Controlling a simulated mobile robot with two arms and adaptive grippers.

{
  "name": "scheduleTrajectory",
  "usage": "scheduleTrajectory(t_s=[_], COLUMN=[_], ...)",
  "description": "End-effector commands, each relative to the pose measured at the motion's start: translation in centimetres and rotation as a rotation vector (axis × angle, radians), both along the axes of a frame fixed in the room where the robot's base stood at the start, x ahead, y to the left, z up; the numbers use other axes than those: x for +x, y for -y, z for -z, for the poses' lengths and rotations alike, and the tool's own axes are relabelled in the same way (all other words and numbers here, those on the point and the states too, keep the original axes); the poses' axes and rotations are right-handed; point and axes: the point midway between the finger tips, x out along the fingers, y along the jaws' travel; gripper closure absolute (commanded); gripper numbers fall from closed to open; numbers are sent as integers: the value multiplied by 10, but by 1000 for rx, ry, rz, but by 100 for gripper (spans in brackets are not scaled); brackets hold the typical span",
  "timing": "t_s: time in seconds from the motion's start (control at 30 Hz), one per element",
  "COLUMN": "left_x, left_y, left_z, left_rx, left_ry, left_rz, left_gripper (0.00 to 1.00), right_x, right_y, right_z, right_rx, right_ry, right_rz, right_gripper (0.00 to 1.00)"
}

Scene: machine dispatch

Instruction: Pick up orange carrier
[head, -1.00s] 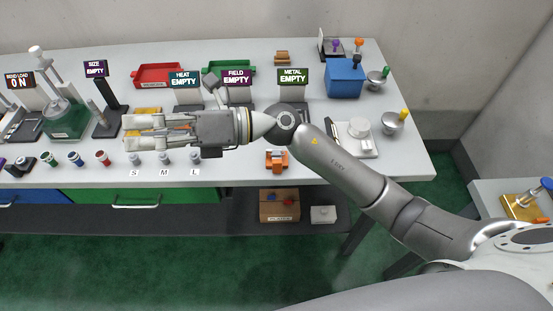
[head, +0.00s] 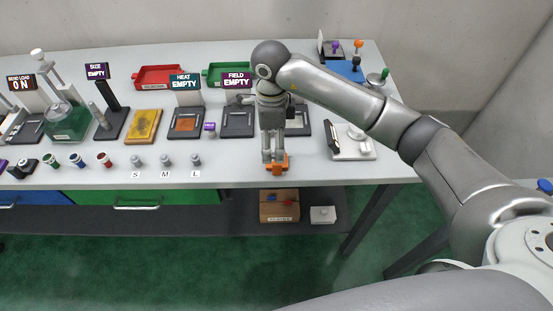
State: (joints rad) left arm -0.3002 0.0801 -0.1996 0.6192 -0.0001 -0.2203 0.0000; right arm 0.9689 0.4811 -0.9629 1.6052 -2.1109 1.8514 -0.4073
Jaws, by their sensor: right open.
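The orange carrier (head: 277,169) sits near the front edge of the grey table, to the right of the small S, M and L weights. My right gripper (head: 274,157) points down directly over it, with its fingertips at the carrier's top. The fingers are open. They partly hide the carrier, and I cannot tell whether they touch it. My left gripper does not show.
The grey table (head: 325,172) holds several test stations, including the yellow pad (head: 143,126) and the white scale (head: 350,145). A red tray (head: 160,77) and a green tray (head: 228,73) stand at the back. A wooden box (head: 279,207) is on the shelf below.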

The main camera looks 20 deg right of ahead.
Motion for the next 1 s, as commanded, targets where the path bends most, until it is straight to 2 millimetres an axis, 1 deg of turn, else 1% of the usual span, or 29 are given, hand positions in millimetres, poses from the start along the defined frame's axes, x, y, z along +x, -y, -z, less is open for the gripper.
scheduleTrajectory(t_s=[0.03, 0.1, 0.23, 0.37, 0.47, 0.6, 0.7, 0.9, 1.0], left_x=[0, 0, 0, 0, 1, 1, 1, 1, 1], left_y=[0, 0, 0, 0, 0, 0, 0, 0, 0], left_z=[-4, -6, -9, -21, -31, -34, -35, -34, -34], left_rx=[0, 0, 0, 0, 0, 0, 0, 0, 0], left_ry=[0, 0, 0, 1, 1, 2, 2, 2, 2], left_rz=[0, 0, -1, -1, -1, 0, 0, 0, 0], left_gripper=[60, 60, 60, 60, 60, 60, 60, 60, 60], right_x=[-1, -1, -1, -4, -6, -5, -4, -4, -4], right_y=[0, 0, 0, 3, 5, 4, 5, 5, 5], right_z=[6, 13, 20, 32, 46, 64, 70, 71, 71], right_rx=[1, 2, 2, 2, 3, 6, 4, 5, 5], right_ry=[-4, -2, -1, -5, -5, -1, 0, 1, 1], right_rz=[0, -1, 0, -1, 0, -1, -2, -2, -2], right_gripper=[16, 16, 16, 16, 16, 16, 16, 16, 29])
